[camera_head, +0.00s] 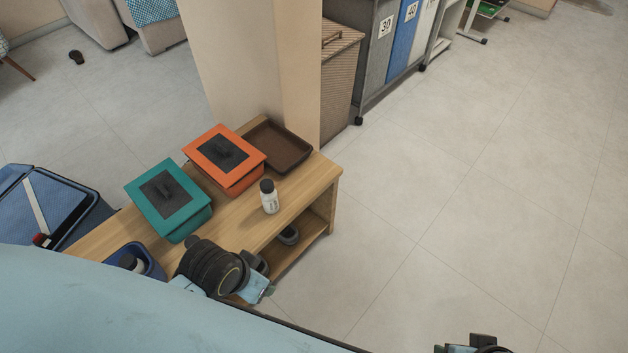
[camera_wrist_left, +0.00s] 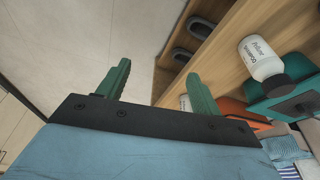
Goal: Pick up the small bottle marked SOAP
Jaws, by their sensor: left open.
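A small white bottle with a dark cap (camera_head: 269,197) stands upright on the wooden bench (camera_head: 318,180); its label is too small to read. In the left wrist view, a larger-looking white bottle (camera_wrist_left: 262,60) is near the teal box; its lower label word may be SHAMPOO, but I cannot be sure. Another white bottle (camera_wrist_left: 184,103) is partly hidden behind a finger there. My left gripper (camera_head: 262,278) is over the bench's front edge, nearer than the small bottle; its green fingers (camera_wrist_left: 158,88) are apart and empty. My right gripper (camera_head: 478,346) is cut off by the bottom edge.
A teal box (camera_head: 198,221), an orange box (camera_head: 240,184) and a brown tray (camera_head: 290,166) line the bench's back. A blue bin (camera_head: 152,262) holds a dark-capped item. Shoes (camera_head: 288,235) lie on the lower shelf. A pillar (camera_head: 255,70) stands behind. Floor is clear at right.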

